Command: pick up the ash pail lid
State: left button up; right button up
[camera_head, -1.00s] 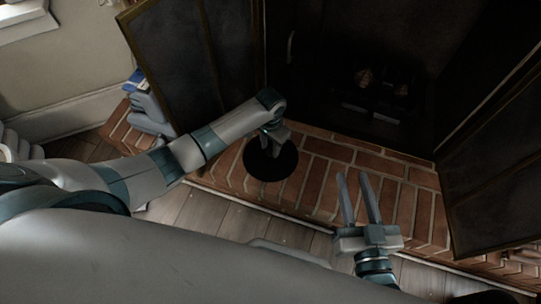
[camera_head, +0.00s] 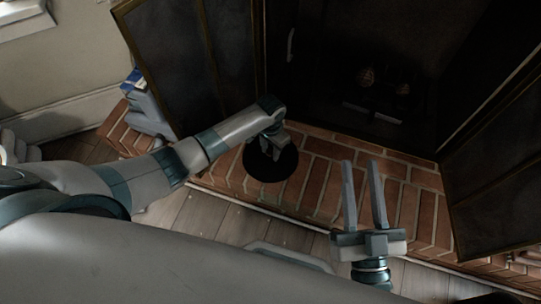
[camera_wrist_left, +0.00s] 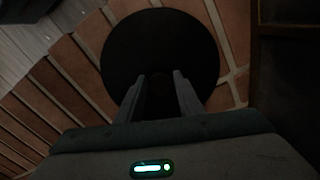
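The ash pail lid (camera_head: 270,168) is a round black disc low over the brick hearth, and it also shows in the left wrist view (camera_wrist_left: 122,52). Any pail under it is hidden. My left gripper (camera_head: 277,151) points down at the lid. In the left wrist view my left gripper's two fingers (camera_wrist_left: 160,78) stand apart over the disc, with a dark shape between them, perhaps a knob. I cannot tell whether they touch it. My right gripper (camera_head: 361,165) is open and empty above the front of the hearth, right of the lid.
The brick hearth (camera_head: 318,190) runs across the middle. A dark framed fire screen door (camera_head: 185,65) stands behind my left arm, another (camera_head: 500,180) at right. The dark firebox (camera_head: 350,60) is behind. A blue and grey object (camera_head: 143,103) sits at the hearth's left end.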

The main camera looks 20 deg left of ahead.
pick_arm(q)
jog(key=shift+c, duration=0.5)
grip_shut()
